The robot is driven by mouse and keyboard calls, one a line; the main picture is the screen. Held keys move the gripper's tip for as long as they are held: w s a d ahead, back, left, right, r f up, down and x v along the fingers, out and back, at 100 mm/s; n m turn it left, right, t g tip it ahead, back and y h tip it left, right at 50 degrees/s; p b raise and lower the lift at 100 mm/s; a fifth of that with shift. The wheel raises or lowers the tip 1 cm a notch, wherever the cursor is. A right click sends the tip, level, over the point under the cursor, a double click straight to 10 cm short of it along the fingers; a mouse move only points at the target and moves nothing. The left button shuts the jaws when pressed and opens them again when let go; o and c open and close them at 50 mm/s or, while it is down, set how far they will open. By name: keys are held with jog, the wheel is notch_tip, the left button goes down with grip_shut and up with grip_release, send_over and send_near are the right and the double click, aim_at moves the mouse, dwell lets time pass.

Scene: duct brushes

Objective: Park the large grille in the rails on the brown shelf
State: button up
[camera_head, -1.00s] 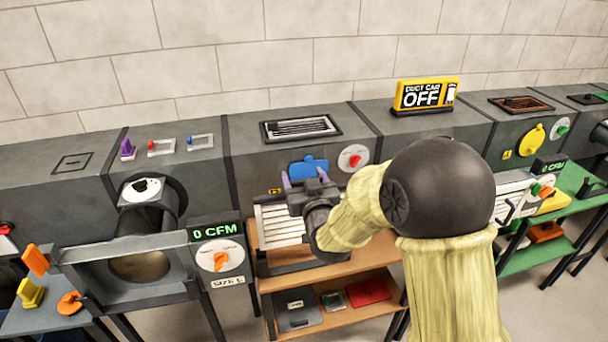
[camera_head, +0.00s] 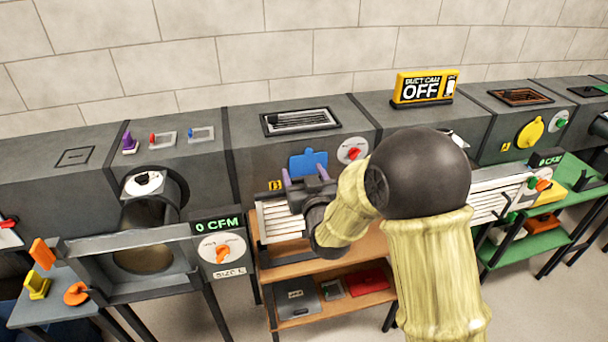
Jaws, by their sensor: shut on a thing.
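The large grille (camera_head: 281,222), white with slats, stands upright above the left part of the brown shelf (camera_head: 350,247). My wrist hides the grille's right part. A dark rail piece (camera_head: 290,252) shows below the grille on the shelf top. I cannot tell whether the grille's lower edge sits in the rails.
A dark box, a small frame and a red item (camera_head: 369,281) lie on the lower shelf board. A size-L dial stand (camera_head: 222,250) is close on the left. A green shelf (camera_head: 533,243) with another white grille (camera_head: 494,203) is at right. The duct wall runs behind.

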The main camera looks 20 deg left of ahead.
notch_tip(320, 180, down, 9)
jog(key=b, duration=0.9)
dwell(0.7)
dwell(0.4)
jog(key=o, duration=1.3)
jog(key=b+v, duration=0.2)
jog(key=v, duration=0.4)
jog(key=b+v, duration=0.2)
jog(key=v, duration=0.3)
jog(key=shift+s+d+f, duration=0.15)
jog(key=shift+s+f, duration=0.05)
jog(key=shift+s, duration=0.15)
jog(key=b, duration=0.2)
jog(key=shift+s+d+b, duration=0.15)
jog(key=shift+s+b, duration=0.1)
jog(key=shift+b, duration=0.15)
